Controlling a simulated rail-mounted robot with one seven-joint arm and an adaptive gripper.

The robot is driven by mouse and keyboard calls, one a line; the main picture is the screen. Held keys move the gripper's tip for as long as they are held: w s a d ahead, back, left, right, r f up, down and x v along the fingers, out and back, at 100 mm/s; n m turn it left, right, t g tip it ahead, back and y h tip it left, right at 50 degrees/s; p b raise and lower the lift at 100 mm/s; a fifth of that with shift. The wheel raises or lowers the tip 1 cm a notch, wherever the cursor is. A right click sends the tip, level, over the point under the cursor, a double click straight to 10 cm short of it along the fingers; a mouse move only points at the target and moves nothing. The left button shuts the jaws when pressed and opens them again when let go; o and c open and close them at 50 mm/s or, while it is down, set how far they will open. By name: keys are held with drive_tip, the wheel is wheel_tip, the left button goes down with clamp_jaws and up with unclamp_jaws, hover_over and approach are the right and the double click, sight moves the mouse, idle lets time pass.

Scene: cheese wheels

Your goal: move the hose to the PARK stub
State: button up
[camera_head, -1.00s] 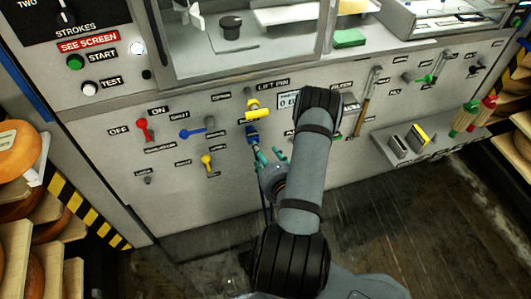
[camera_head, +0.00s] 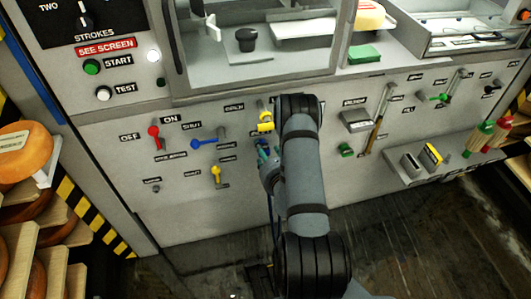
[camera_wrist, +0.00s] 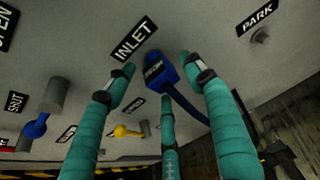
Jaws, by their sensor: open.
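The hose has a blue connector (camera_wrist: 160,72) that sits at the panel beside the INLET label (camera_wrist: 134,40) in the wrist view. Its dark blue hose (camera_wrist: 188,108) hangs down to the right. The PARK stub (camera_wrist: 261,36) is a small grey stub under the PARK label at the upper right, with nothing on it. My gripper (camera_wrist: 160,84) has its teal fingers open and spread around the connector, not visibly closed on it. In the head view my gripper (camera_head: 267,156) is at the panel below the yellow handle, and my arm hides the panel to its right.
In the head view a red lever (camera_head: 155,136) is further left. A shelf (camera_head: 440,165) with small items juts out at the right.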

drive_tip(key=shift+w, duration=0.1)
drive_tip(key=shift+c, duration=0.8)
drive_tip(key=shift+w, duration=0.1)
drive_tip(key=c, duration=0.9)
drive_tip(key=o, duration=0.9)
drive_tip(key=shift+r, duration=0.1)
drive_tip(key=shift+o, duration=0.8)
drive_tip(key=p+v, duration=0.1)
drive_tip(key=v, duration=0.9)
drive_tip(key=shift+s+p, duration=0.25)
drive_tip(key=shift+p, duration=0.05)
